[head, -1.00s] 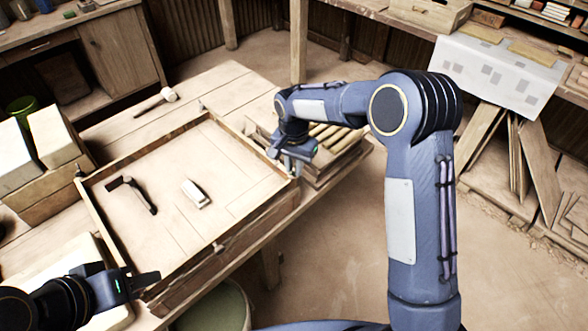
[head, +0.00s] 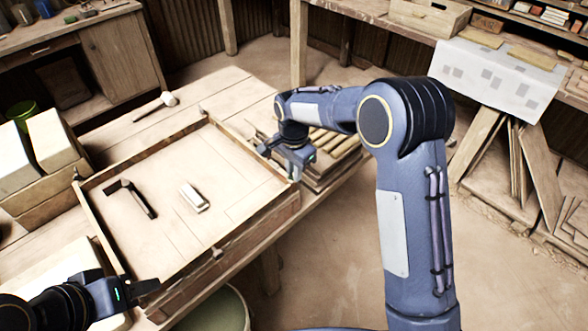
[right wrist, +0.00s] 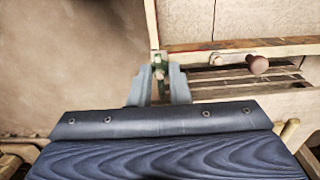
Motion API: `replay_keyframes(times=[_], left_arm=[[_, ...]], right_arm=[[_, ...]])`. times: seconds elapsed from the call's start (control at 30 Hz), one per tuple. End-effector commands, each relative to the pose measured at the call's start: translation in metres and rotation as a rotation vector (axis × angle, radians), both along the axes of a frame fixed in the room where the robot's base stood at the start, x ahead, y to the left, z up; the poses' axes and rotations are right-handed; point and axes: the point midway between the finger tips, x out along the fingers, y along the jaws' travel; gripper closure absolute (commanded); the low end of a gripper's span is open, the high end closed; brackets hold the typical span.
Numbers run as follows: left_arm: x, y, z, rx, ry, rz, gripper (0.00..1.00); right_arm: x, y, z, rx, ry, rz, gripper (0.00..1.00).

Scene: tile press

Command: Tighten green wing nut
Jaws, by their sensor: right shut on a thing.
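The wing nut (right wrist: 159,60) shows in the right wrist view as a small dark green piece at the corner of the wooden frame (right wrist: 215,46). My right gripper (right wrist: 159,88) is shut on it, with a grey finger on each side hiding most of it. In the head view my right gripper (head: 298,173) is at the right corner of the shallow wooden tray frame (head: 255,213), and the nut is hidden there. My left gripper (head: 150,287) is over the frame's near left corner, away from the nut; its finger gap is unclear.
A dark-handled tool (head: 140,198) and a pale block (head: 193,198) lie inside the frame. A mallet-like tool (head: 157,106) lies on the table behind. Stacked slatted boards (head: 335,150) stand beside my right gripper. A round knob (right wrist: 257,64) sticks out near it.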

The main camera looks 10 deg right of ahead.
Motion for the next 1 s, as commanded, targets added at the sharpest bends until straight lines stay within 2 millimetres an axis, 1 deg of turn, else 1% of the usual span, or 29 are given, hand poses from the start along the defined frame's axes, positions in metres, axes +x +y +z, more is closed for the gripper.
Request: replay_keyframes(times=[0.13,0.17,0.3,0.33,0.57,0.67,0.77,1.0], left_arm=[[0.0,0.0,0.0,0.0,0.0,0.0,0.64],[0.0,0.0,0.0,0.0,0.0,0.0,0.64],[0.0,0.0,0.0,0.0,0.0,0.0,0.64],[0.0,0.0,0.0,0.0,0.0,0.0,0.64],[0.0,0.0,0.0,0.0,0.0,0.0,0.64],[0.0,0.0,-0.001,0.0,0.0,0.0,0.64],[0.0,0.0,-0.002,0.0,0.0,0.0,0.64],[0.0,0.0,-0.005,0.0,0.0,0.0,0.64]], right_arm=[[0.001,0.0,0.001,0.001,-0.002,-0.001,1.0],[0.001,0.0,0.001,0.001,-0.002,-0.001,0.82],[0.0,0.0,0.001,0.001,-0.002,0.0,0.64],[0.0,0.0,0.001,0.001,-0.002,0.0,0.62],[0.0,0.0,0.0,0.001,-0.001,0.001,0.62],[0.001,0.0,0.004,0.001,-0.003,0.001,0.62],[0.001,0.0,0.017,0.002,-0.006,0.001,0.62],[0.001,0.001,0.058,0.002,-0.006,0.001,0.62]])
